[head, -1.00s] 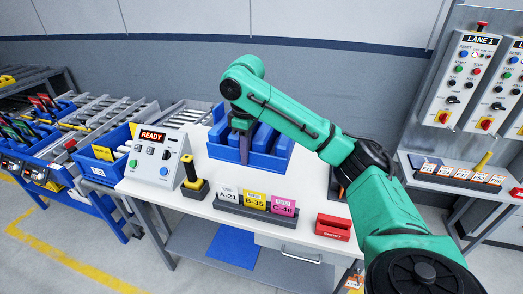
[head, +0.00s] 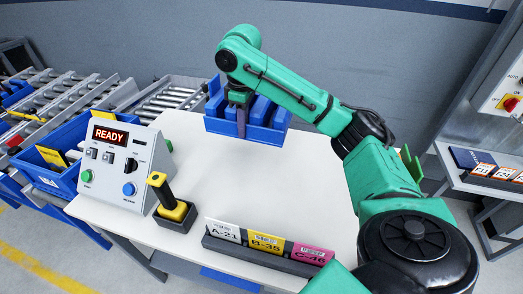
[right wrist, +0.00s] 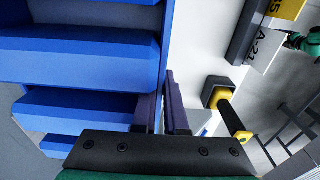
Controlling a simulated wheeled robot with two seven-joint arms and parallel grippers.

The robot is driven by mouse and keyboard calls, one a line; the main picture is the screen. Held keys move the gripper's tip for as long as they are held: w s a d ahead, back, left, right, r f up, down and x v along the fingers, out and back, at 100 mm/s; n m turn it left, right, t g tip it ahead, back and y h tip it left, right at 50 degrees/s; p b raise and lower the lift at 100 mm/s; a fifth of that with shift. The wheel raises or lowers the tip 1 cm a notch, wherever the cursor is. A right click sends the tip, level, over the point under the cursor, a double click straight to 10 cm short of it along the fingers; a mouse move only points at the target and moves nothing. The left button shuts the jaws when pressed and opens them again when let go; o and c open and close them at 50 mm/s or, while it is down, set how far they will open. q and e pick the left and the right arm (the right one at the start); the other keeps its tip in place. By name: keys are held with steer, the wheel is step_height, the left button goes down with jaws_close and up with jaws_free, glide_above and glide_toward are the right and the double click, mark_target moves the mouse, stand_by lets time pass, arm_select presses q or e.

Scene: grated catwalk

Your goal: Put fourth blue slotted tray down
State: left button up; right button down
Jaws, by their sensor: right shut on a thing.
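The blue slotted tray (head: 262,133) is at the back of the white worktable (head: 270,170) in the head view, with blue upright blocks or dividers rising from it. My right gripper (head: 241,121) comes down on its near side and is shut on its wall. In the right wrist view the tray (right wrist: 75,62) fills the left side, and the two dark fingers (right wrist: 164,112) are at its edge. The fingers hide part of the wall. I cannot tell whether the tray's underside touches the table. My left gripper is not in view.
A control box reading READY (head: 118,160) and a yellow-black handle in a holder (head: 172,200) stand at the table's left. A label rack (head: 265,252) lies along the front edge. The middle of the table is clear. A roller conveyor (head: 60,105) is further left.

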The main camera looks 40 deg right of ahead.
mark_target(247, 138)
step_height(247, 138, down, 18)
steer(key=shift+s+p, duration=0.1)
steer(key=shift+p, duration=0.9)
steer(key=c, duration=1)
jaws_free()
steer(key=shift+o, duration=0.2)
steer(key=r, duration=0.4)
steer(key=r+b, duration=0.1)
steer(key=r, duration=0.3)
steer(key=r+b, duration=0.1)
steer(key=r, duration=0.3)
steer(key=shift+s+d, duration=0.1)
steer(key=shift+s, duration=0.2)
